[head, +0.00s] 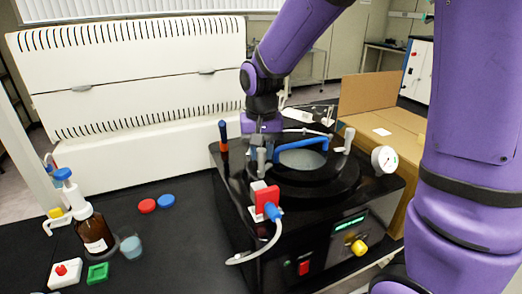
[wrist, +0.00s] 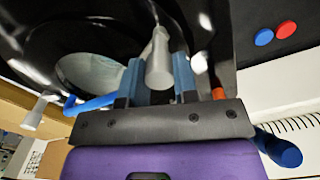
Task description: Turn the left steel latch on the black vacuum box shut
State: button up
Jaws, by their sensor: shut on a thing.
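The black vacuum box (head: 232,192) stands on the dark bench, with a round lid and clear window (head: 302,160) on top. The left steel latch (wrist: 159,62) is a grey cylinder between the blue fingers of my gripper (wrist: 158,80), which is shut on it. In the head view my gripper (head: 261,158) comes down from above at the left of the lid, and its fingers partly hide the latch. The right steel latch (head: 346,140) stands across the lid; it also shows in the wrist view (wrist: 38,112). A blue handle (head: 305,141) lies beside the window.
A red block with a blue connector (head: 268,203) and hose is at the box's near left. A gauge (head: 384,159) juts out right.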

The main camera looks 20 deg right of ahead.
jog(key=shift+m, duration=1.6)
jog(key=o, duration=0.9)
jog(key=shift+r, duration=0.1)
notch_tip(320, 180, up, 11)
jog(key=shift+f, duration=0.2)
jog(key=s+d+r+n+t, duration=0.1)
jog(key=s+d+n, duration=0.1)
jog(key=s, duration=0.5)
jog(key=s+d+r+n+t, duration=0.1)
jog(key=s+d+n+t, duration=0.1)
jog(key=s, duration=0.5)
jog(key=s+d+r+n+t, duration=0.1)
jog(key=s+d+n+t, duration=0.1)
jog(key=s, duration=0.5)
jog(key=shift+d+r+n, duration=0.4)
jog(key=shift+d, duration=0.1)
